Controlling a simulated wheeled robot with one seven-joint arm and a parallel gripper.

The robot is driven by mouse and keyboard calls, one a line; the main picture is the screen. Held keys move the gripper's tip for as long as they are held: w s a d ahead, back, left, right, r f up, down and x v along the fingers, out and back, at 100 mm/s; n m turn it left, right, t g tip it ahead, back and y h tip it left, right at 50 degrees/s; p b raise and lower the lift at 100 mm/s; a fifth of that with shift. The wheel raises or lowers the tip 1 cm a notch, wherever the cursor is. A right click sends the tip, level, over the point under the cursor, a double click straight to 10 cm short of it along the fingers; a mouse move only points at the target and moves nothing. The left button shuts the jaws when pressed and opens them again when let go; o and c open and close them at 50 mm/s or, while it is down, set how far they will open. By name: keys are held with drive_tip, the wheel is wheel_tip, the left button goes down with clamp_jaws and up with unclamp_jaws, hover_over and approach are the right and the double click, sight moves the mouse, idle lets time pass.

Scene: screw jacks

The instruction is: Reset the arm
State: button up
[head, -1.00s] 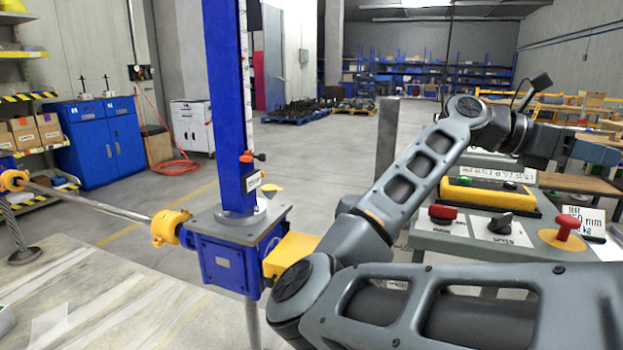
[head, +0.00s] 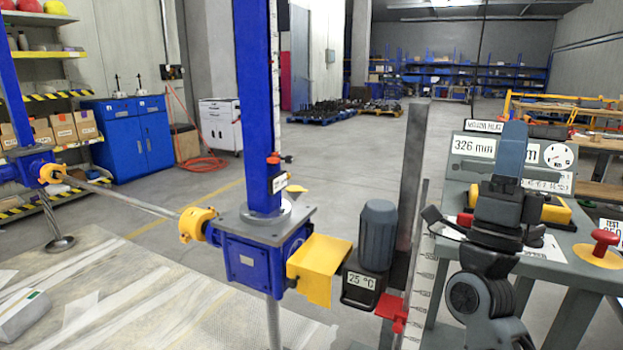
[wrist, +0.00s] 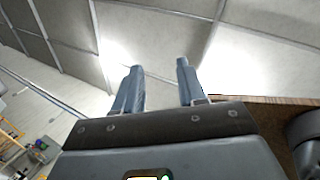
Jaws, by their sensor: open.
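My gripper (head: 512,140) points up in front of the control panel at the right of the head view, with the wrist and arm folded below it. The wrist view shows its two blue-grey fingers (wrist: 159,68) spread apart, with nothing between them. They point toward the ceiling. The fingers hide part of the panel, next to the 326 mm display (head: 473,146).
The control desk (head: 574,262) with a red mushroom button (head: 604,241) stands close to my arm. A blue screw jack (head: 262,262) with a yellow cover (head: 319,262) and a motor (head: 377,236) stands left of it. The floor behind is open.

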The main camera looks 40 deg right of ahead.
drive_tip(key=a+f+n+t+y, duration=0.7)
drive_tip(key=f+n+y, duration=0.1)
drive_tip(key=n+y, duration=0.45)
drive_tip(key=a+f+n+t+y, duration=0.8)
drive_tip(key=f+n+y, duration=0.1)
drive_tip(key=n+y, duration=0.35)
drive_tip(key=s+a+f+n+g+y+p, duration=0.1)
drive_tip(key=s+a+f+n+g+y, duration=0.3)
drive_tip(key=s+a+f, duration=0.7)
drive_tip(key=s+a+n+g, duration=0.2)
drive_tip(key=s+g, duration=0.2)
drive_tip(key=shift+s+f+g+y, duration=0.3)
drive_tip(key=shift+s+g+y, duration=0.1)
drive_tip(key=shift+a, duration=0.1)
